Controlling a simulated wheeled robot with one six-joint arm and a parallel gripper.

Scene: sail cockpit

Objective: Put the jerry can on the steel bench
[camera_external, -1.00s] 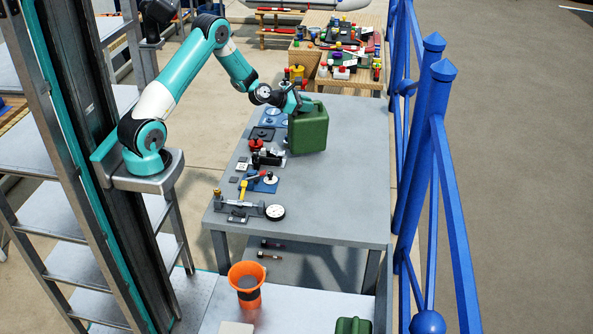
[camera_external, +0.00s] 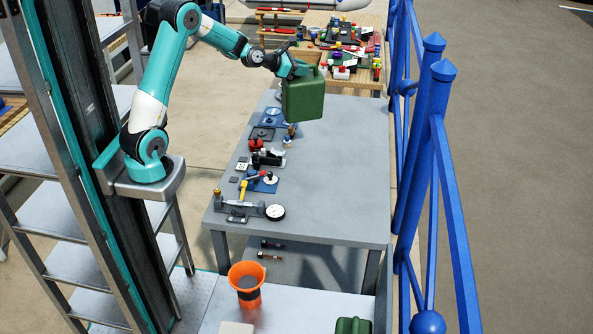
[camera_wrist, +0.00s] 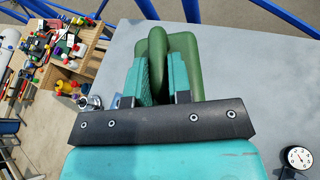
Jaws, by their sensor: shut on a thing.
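The green jerry can (camera_external: 303,95) hangs from my gripper (camera_external: 301,69), which is shut on its top handle. In the external view the can appears raised above the far part of the grey steel bench (camera_external: 340,190), close to upright with a slight tilt. In the wrist view the teal fingers (camera_wrist: 163,82) close around the can's green handle (camera_wrist: 158,48), and the gripper body hides most of the can.
Small hardware lines the bench's left side, including a round white gauge (camera_external: 275,212). The bench's middle and right are clear. A blue railing (camera_external: 413,150) runs along the right. A wooden table (camera_external: 345,35) with many items stands behind.

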